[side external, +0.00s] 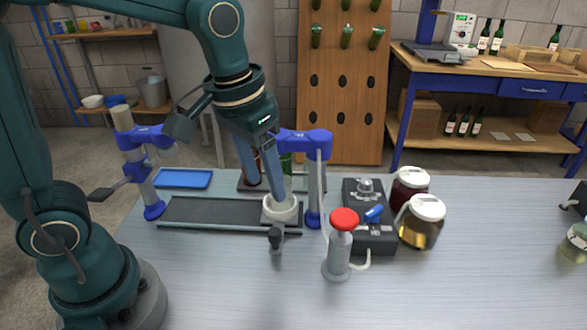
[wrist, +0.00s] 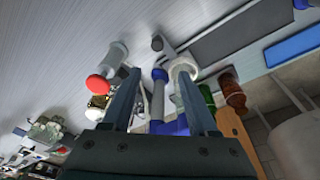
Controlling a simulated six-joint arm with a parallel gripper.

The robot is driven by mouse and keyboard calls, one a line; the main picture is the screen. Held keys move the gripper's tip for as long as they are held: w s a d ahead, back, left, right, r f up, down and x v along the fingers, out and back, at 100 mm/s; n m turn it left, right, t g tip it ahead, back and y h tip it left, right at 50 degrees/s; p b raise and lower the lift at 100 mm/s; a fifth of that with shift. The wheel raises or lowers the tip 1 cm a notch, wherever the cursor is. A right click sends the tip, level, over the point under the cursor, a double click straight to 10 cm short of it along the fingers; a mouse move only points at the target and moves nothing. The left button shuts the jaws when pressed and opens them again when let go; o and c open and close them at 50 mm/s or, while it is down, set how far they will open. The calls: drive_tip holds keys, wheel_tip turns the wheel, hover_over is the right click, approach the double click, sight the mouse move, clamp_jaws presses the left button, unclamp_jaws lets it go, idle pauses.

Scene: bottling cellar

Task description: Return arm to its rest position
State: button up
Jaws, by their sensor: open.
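My gripper (side external: 266,192) points down over the white round cup (side external: 281,209) at the right end of the dark conveyor strip (side external: 215,212). In the wrist view my gripper (wrist: 159,72) has its two fingers spread apart, with nothing visibly held between them. A blue clamp post (wrist: 158,95) shows behind the gap, and the white cup (wrist: 183,68) shows by the tip of the right finger. Whether a finger touches the cup, I cannot tell.
A grey bottle with a red top (side external: 341,245), a black box (side external: 369,235) and two jars (side external: 421,222) stand to the right. Blue stands (side external: 318,180) flank the strip. A blue tray (side external: 183,179) lies behind. The front of the table is clear.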

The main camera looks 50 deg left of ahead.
drive_tip(key=s+a+r+t, duration=0.1)
drive_tip(key=s+a+t, duration=0.1)
drive_tip(key=s, duration=0.7)
drive_tip(key=shift+t, duration=0.7)
drive_tip(key=shift+c, duration=0.2)
idle(0.4)
